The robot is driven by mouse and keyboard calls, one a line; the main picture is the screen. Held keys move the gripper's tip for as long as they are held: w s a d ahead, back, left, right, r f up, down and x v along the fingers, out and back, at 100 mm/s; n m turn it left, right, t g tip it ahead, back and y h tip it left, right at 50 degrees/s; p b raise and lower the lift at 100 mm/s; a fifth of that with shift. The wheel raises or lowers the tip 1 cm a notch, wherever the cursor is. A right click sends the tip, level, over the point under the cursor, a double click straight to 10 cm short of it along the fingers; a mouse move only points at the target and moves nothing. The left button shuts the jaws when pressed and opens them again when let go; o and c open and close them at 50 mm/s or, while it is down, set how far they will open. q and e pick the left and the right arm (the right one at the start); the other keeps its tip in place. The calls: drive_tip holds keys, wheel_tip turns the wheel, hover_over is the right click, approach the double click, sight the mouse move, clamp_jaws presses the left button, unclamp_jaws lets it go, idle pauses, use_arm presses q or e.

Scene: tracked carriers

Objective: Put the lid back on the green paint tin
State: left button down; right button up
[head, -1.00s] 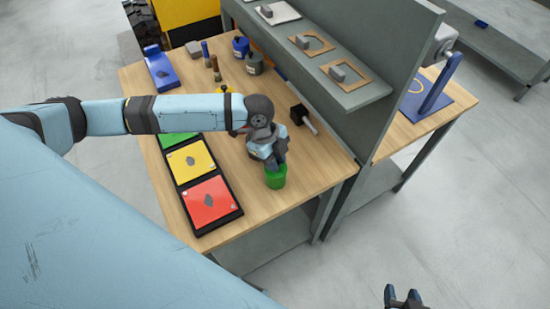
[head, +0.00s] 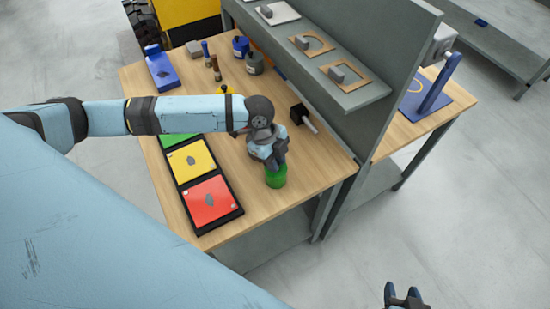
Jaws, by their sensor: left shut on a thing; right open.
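The green paint tin (head: 276,179) stands upright on the wooden workbench (head: 256,225), near its front right edge. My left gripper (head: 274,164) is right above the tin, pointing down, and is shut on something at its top. The gripper and wrist hide the tin's top, so I cannot make out the lid or whether it sits on the rim. My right gripper (head: 402,296) is open and empty at the bottom edge of the view, over the floor and away from the bench.
A black tray with green, yellow and red panels (head: 240,211) lies left of the tin. A black-headed mallet (head: 301,114) lies behind it. Blue (head: 240,46) and grey (head: 254,63) pots stand farther back. A grey shelf panel (head: 395,110) rises along the right side.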

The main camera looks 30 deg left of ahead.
use_arm(q)
drive_tip(key=shift+p, duration=0.4)
idle(0.3)
drive_tip(key=shift+c, duration=2.2)
unclamp_jaws()
wheel_tip(320, 180, up, 4)
drive_tip(key=p, duration=0.3)
drive_tip(key=shift+f+p, duration=0.2)
drive_tip(key=shift+p, duration=0.2)
drive_tip(key=shift+r+p, duration=1.7)
drive_tip(key=shift+p, duration=0.1)
